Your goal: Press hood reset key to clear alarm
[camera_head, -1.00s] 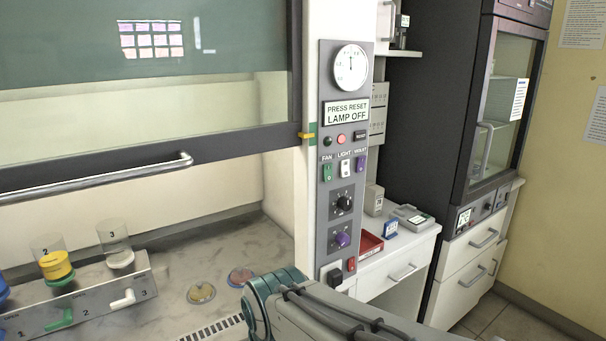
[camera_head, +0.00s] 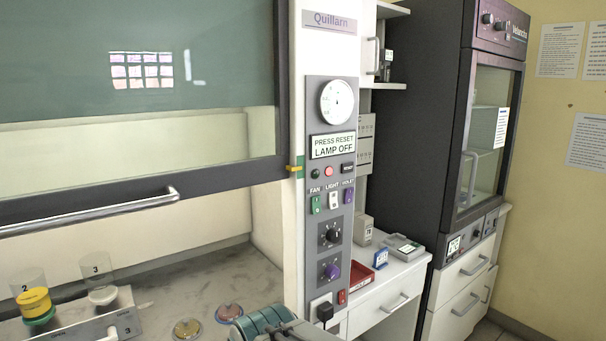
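The hood's control panel (camera_head: 321,230) is a grey upright strip on the post right of the sash. Its label (camera_head: 333,145) reads "PRESS RESET LAMP OFF". A round gauge (camera_head: 337,101) sits above. Part of my arm shows at the bottom centre, below the panel and apart from the red lamp and black key. My gripper's fingers are not in view.
Fan, light and violet switches (camera_head: 333,199) and two knobs sit lower on the panel. The sash handle (camera_head: 90,212) juts out at left. Cylinders and two discs stand on the hood floor. A side bench (camera_head: 385,284) and dark incubator cabinet (camera_head: 420,130) stand at right.

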